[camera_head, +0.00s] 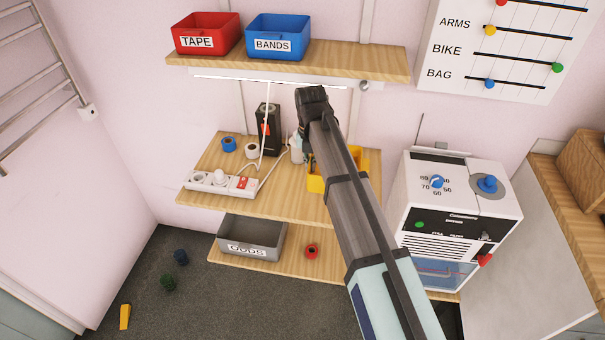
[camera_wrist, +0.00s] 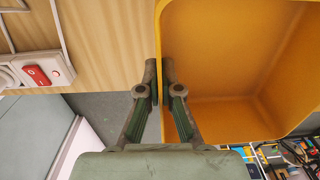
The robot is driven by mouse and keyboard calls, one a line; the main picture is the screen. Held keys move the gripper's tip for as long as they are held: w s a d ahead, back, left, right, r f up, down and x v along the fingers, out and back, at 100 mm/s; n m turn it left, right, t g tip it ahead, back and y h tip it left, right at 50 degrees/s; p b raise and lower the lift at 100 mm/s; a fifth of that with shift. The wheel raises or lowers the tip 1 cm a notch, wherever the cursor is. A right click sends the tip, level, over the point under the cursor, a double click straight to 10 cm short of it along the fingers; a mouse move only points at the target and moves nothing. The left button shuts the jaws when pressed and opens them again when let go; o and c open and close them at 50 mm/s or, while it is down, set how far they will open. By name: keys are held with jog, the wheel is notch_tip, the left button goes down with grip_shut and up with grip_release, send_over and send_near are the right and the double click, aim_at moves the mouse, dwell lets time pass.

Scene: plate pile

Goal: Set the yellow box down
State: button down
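The yellow box (camera_head: 316,184) is at the middle shelf (camera_head: 260,203) in the head view, partly hidden behind my arm. In the wrist view the open-topped yellow box (camera_wrist: 225,60) fills the upper right, and its inside looks empty where it shows. My gripper (camera_wrist: 159,72) has one finger on each side of the box's left wall, closed on it. In the head view my arm hides most of the gripper. I cannot tell whether the box's underside touches the shelf.
A white power strip (camera_head: 220,182), a blue roll (camera_head: 229,144), a pale roll (camera_head: 251,151) and a black box (camera_head: 268,130) stand left of the box. A white machine (camera_head: 455,215) stands right. The upper shelf (camera_head: 300,61) overhangs.

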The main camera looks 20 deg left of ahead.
jog(key=shift+f+p, duration=0.7)
jog(key=shift+f, duration=3)
jog(key=c, duration=1.3)
grip_release()
jog(key=shift+f, duration=0.1)
notch_tip(320, 180, up, 12)
jog(key=shift+s+a+r+b, duration=0.1)
jog(key=shift+r+b, duration=0.05)
jog(key=shift+b, duration=0.9)
